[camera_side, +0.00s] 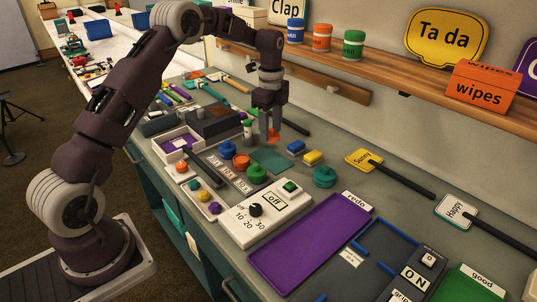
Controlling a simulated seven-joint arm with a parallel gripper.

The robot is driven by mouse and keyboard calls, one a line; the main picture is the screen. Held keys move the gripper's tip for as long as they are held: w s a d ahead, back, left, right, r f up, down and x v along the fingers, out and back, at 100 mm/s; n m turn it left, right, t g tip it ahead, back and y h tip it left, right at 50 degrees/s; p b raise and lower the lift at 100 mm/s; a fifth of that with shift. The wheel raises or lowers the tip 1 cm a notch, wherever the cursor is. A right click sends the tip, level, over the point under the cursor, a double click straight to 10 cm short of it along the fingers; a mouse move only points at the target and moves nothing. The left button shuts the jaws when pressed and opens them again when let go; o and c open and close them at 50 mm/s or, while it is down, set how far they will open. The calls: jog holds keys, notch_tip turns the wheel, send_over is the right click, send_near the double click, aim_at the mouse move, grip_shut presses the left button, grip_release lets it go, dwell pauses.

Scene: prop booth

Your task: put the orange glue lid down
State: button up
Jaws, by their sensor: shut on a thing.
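My gripper (270,138) points down over the middle of the bench. Its fingers are closed on a small orange piece, which I take to be the orange glue lid (273,134). The lid is held near the far edge of a flat dark green mat (269,161). The fingers partly hide it, and I cannot tell whether it touches the surface. A small white bottle with a green top (247,129) stands just left of the gripper.
A grey tray with blue (227,149), orange (241,161) and green (257,173) round pieces lies in front. A white dial box (266,212) and purple tray (310,240) are nearer.

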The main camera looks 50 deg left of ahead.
aim_at(270, 159)
notch_tip(270, 159, down, 8)
jog(key=shift+r, duration=0.2)
jog(key=shift+f, duration=0.15)
jog(key=o, duration=1.3)
